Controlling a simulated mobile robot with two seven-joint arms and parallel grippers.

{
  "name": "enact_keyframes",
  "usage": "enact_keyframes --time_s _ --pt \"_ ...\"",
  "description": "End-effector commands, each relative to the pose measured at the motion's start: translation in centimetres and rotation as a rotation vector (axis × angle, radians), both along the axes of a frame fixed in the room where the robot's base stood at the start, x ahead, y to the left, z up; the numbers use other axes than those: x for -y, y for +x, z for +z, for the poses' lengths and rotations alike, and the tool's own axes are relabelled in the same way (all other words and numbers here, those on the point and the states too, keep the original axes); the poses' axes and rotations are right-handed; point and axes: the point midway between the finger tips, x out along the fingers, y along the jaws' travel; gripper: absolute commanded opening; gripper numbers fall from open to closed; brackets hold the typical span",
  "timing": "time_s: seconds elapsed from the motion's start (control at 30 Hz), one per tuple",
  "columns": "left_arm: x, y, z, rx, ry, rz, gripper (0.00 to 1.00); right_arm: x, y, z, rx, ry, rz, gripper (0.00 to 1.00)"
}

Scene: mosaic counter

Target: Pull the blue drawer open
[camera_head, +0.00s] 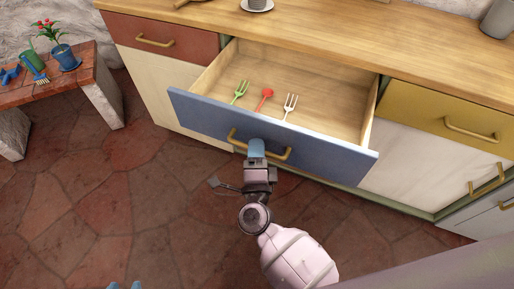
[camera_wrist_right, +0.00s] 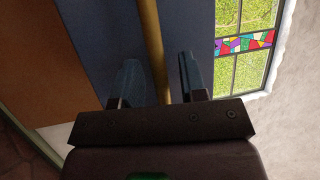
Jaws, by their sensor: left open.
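The blue drawer (camera_head: 215,115) is pulled well out of the counter and shows its wooden inside. A green fork (camera_head: 240,90), a red spoon-like utensil (camera_head: 266,96) and a white fork (camera_head: 289,104) lie in it. My right gripper (camera_head: 257,150) is at the drawer's brass handle (camera_head: 279,154). In the right wrist view the handle (camera_wrist_right: 150,35) runs between the two fingers of this gripper (camera_wrist_right: 160,80), with gaps showing beside it, so the gripper looks open around it. Only the fingertips of my left gripper (camera_head: 126,285) show at the bottom edge, away from the drawer.
A red drawer (camera_head: 190,42) is left of the blue one and a yellow drawer (camera_head: 425,110) right, both shut. A low bench (camera_head: 85,85) with a potted plant (camera_head: 63,55) and tools stands at left. The stone floor (camera_head: 90,200) in front is clear.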

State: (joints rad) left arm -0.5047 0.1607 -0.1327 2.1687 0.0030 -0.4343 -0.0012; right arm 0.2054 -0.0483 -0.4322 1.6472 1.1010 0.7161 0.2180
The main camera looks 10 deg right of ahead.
Motion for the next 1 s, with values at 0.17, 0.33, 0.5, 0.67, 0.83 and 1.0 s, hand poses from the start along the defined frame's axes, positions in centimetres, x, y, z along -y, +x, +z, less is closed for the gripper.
enact_keyframes --time_s 0.17,0.33,0.5,0.67,0.83,1.0 --pt "0.0 0.1 0.1 0.003 0.000 0.000 0.43 -0.4 -2.3 -0.5 -0.002 0.001 -0.001 0.39" --pt "0.0 0.1 0.2 0.004 0.000 0.000 0.43 -1.0 -5.4 -1.0 -0.003 0.001 -0.001 0.39" --pt "0.0 0.0 0.2 0.004 0.000 0.000 0.43 -1.5 -8.1 -1.5 -0.002 0.000 -0.001 0.39" --pt "0.0 -0.1 0.2 0.001 0.000 0.001 0.43 -1.8 -9.5 -1.8 -0.001 -0.001 0.000 0.39" --pt "0.0 -0.2 0.1 -0.002 -0.001 0.001 0.43 -1.9 -10.1 -1.9 -0.001 0.000 -0.001 0.39" --pt "0.0 -0.2 0.1 -0.002 -0.001 0.001 0.43 -2.0 -10.1 -1.9 -0.001 0.000 0.000 0.39"
